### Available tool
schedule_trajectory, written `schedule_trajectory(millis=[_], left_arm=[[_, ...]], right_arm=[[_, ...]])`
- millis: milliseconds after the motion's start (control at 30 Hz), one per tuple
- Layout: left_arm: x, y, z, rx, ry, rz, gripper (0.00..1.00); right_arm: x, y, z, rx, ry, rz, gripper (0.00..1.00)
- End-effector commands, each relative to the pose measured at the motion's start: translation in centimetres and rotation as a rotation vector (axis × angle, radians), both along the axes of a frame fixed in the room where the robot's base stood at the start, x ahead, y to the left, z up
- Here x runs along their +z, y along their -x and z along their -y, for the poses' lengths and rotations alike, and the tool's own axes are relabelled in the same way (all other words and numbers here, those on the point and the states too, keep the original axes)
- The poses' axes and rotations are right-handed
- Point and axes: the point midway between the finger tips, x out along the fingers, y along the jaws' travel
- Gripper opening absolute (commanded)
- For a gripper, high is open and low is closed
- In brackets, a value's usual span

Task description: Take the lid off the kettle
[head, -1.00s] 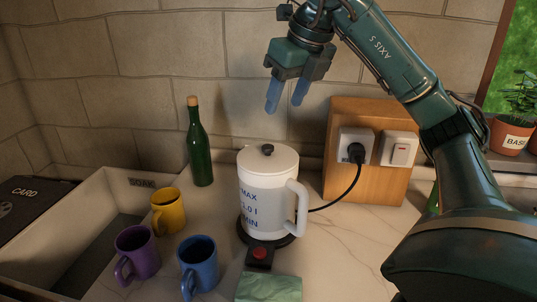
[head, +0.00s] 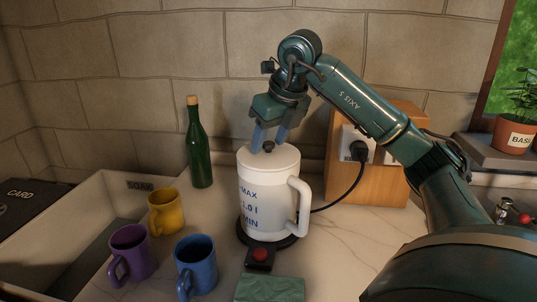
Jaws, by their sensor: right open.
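The white kettle (head: 262,205) stands upright on its dark round base on the counter, its handle to the right. Its white lid (head: 285,158) is on, with a small black knob (head: 268,146) on top. My right gripper (head: 268,149) points down over the lid. Its blue fingers are open, one on each side of the knob as seen from here. I cannot tell whether they touch the knob. My left gripper is not in view.
Purple (head: 130,250), blue (head: 197,265) and yellow (head: 165,213) mugs stand left of the kettle. A green bottle (head: 200,150) stands behind. A black cord (head: 345,195) runs to the wooden socket block (head: 375,185).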

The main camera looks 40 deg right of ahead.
Motion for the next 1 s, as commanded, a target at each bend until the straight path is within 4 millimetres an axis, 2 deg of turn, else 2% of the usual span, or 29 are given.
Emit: schedule_trajectory(millis=[167, 767, 1000], left_arm=[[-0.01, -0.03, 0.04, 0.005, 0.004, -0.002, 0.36], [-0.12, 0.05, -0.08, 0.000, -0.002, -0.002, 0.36], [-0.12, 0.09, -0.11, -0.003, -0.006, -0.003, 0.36]], right_arm=[[-0.02, -0.01, 0.00, 0.001, 0.000, 0.000, 0.49], [0.02, 0.01, -0.01, 0.001, 0.000, 0.000, 0.01], [0.25, 0.00, -0.02, 0.000, 0.000, 0.002, 0.01]])
